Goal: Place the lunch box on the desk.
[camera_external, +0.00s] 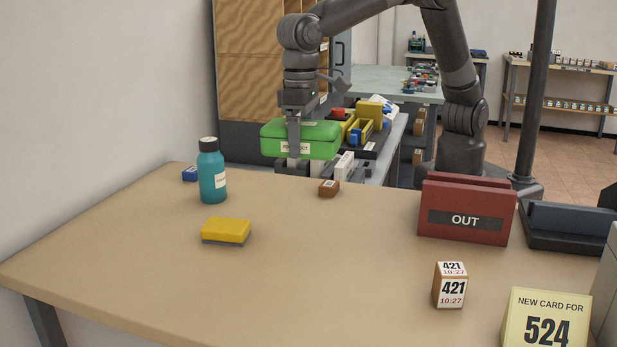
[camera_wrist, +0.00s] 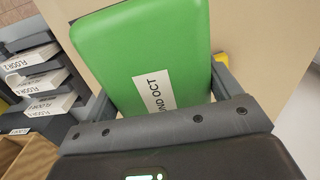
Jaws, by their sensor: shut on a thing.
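The lunch box (camera_external: 325,140) is a green box with rounded corners and a white label. It is in my gripper (camera_external: 293,165), beyond the desk's far edge at the upper middle of the external view. In the wrist view the green lunch box (camera_wrist: 135,50) fills the middle, with its label partly readable, between the two grey fingers. The fingers are shut on it, and their tips are partly hidden. The desk (camera_external: 310,250) is a wide tan top in the foreground of the external view.
On the desk stand a teal bottle (camera_external: 212,172), a yellow sponge (camera_external: 226,231), a small brown block (camera_external: 329,188), a red OUT holder (camera_external: 464,212), a 421 block (camera_external: 450,285) and a 524 card (camera_external: 545,318). The middle of the desk is clear.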

